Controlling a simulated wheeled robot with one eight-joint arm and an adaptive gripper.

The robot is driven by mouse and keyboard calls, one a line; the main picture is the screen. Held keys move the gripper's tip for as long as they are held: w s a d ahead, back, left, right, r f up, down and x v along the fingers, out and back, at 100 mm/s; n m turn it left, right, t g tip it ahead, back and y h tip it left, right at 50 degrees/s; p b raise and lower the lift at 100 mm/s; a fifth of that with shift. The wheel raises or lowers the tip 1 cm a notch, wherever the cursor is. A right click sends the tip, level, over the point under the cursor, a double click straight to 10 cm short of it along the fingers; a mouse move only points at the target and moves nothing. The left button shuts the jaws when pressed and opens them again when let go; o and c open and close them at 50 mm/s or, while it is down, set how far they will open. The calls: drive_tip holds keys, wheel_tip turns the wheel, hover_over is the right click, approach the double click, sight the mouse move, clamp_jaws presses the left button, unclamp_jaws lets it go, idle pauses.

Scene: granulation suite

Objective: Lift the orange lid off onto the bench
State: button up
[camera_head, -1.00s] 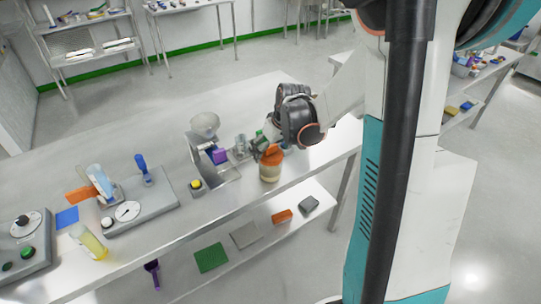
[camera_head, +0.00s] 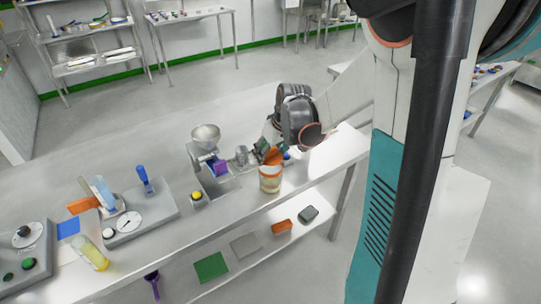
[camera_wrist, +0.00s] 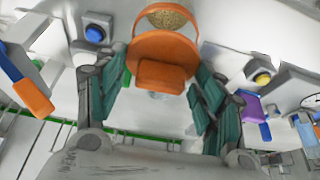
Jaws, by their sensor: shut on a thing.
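The orange lid (camera_wrist: 163,50) is between the green-padded fingers of my gripper (camera_wrist: 160,72) in the wrist view, with its raised block facing me. My gripper (camera_head: 267,150) is shut on it. In the head view the orange lid (camera_head: 274,156) is tilted at the top of a clear jar (camera_head: 270,183) with pale contents, on the front part of the bench (camera_head: 240,204). In the wrist view the jar's round mouth (camera_wrist: 168,16) shows beyond the lid, with brownish grains inside. I cannot tell whether lid and jar still touch.
A metal funnel device (camera_head: 207,140) with a purple part stands left of the jar, with a yellow button (camera_head: 197,196) in front. A dial scale (camera_head: 131,222) is further left. Free bench surface lies behind these and to the jar's right.

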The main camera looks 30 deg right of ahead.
wheel_tip(320, 180, up, 16)
drive_tip(key=p, duration=0.5)
drive_tip(key=shift+r, duration=0.25)
